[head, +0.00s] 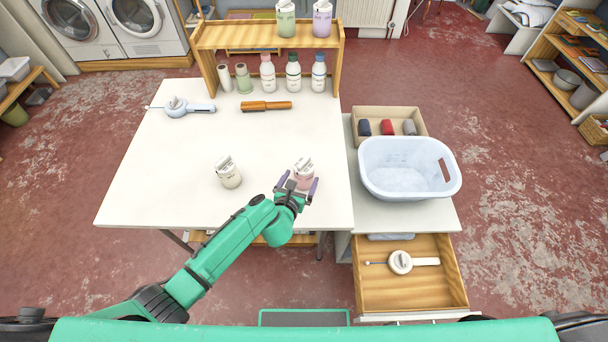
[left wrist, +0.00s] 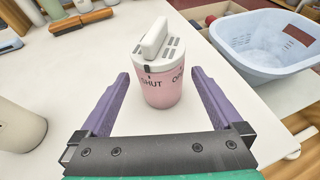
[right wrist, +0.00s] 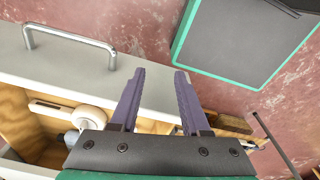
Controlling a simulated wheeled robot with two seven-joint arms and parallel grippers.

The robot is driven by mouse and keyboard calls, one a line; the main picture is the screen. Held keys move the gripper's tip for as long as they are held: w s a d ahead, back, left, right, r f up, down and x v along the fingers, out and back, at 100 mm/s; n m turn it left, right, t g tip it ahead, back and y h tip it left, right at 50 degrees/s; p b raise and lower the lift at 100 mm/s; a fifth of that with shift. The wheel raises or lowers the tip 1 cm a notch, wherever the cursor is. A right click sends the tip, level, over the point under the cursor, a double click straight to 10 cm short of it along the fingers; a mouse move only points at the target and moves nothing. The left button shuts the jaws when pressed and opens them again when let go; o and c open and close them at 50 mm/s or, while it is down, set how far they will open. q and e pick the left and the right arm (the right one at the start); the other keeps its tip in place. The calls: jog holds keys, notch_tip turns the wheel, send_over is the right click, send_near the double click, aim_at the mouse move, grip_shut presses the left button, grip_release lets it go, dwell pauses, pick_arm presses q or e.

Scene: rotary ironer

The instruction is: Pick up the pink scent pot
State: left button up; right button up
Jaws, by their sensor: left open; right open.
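The pink scent pot (head: 303,172) stands upright near the right front of the white table. In the left wrist view the pot (left wrist: 162,88) has a pink body and a white slotted lid with a raised grip, marked "SHUT". My left gripper (head: 299,188) is open, with its purple fingers on either side of the pot's near part; the left wrist view shows the open fingers (left wrist: 160,85) with gaps to the pot on both sides. My right gripper (right wrist: 160,75) is open and empty near a drawer with a metal handle; it is not seen in the head view.
A cream pot (head: 228,173) stands left of the pink one. A wooden shelf (head: 268,38) with bottles stands at the back, with an orange-brown brush (head: 266,105) before it. A pale blue basket (head: 405,168) stands right. An open drawer (head: 412,285) holds a white round tool (head: 400,262).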

aim_at(301, 173)
pick_arm(q)
jog(key=x, duration=0.4)
jog(key=shift+f, duration=0.1)
jog(key=c, duration=1.3)
jog(key=shift+o, duration=0.2)
notch_tip(301, 173, up, 10)
jog(key=shift+r, duration=0.1)
notch_tip(301, 173, down, 7)
jog(key=shift+f, duration=0.1)
jog(key=shift+f, duration=1.25)
jog(key=shift+f, duration=0.2)
